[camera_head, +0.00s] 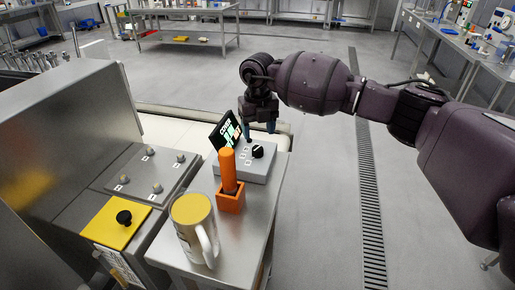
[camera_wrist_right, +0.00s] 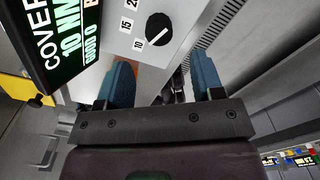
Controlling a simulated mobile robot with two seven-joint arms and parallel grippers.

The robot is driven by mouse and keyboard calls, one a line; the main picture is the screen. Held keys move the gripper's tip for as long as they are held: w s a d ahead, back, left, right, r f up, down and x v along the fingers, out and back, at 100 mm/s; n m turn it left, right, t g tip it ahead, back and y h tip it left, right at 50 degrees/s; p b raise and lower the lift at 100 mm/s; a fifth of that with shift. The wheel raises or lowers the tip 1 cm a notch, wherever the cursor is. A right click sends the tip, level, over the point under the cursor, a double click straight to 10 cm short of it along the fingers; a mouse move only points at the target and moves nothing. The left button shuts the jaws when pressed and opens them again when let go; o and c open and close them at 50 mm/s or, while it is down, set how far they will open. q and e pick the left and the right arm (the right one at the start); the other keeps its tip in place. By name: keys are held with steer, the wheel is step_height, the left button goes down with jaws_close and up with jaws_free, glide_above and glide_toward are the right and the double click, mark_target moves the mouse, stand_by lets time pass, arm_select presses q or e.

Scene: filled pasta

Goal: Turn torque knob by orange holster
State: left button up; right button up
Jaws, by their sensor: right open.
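The torque knob (camera_head: 257,152) is black and round, on top of a grey control box (camera_head: 262,172) behind the orange holster (camera_head: 231,203). An orange-handled tool (camera_head: 228,170) stands upright in the holster. In the right wrist view the knob (camera_wrist_right: 158,27) shows near the top, with a white pointer line and labels 10, 15 and 20 beside it. My right gripper (camera_head: 259,130) is open, fingers pointing down, just above and behind the knob, apparently apart from it. In the wrist view the blue fingers (camera_wrist_right: 162,75) have nothing between them. My left gripper is out of view.
A black display (camera_head: 224,131) with green and white text, including "10 NM", stands left of the knob, close to my gripper. A yellow-topped mug (camera_head: 193,220) stands in front on the bench. A yellow panel (camera_head: 105,226) with a black button is at left. The floor to the right is clear.

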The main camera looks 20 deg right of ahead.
mark_target(258, 148)
step_height(258, 148, down, 7)
steer(key=shift+r+b, duration=0.1)
steer(key=shift+b, duration=0.25)
steer(key=c, duration=0.9)
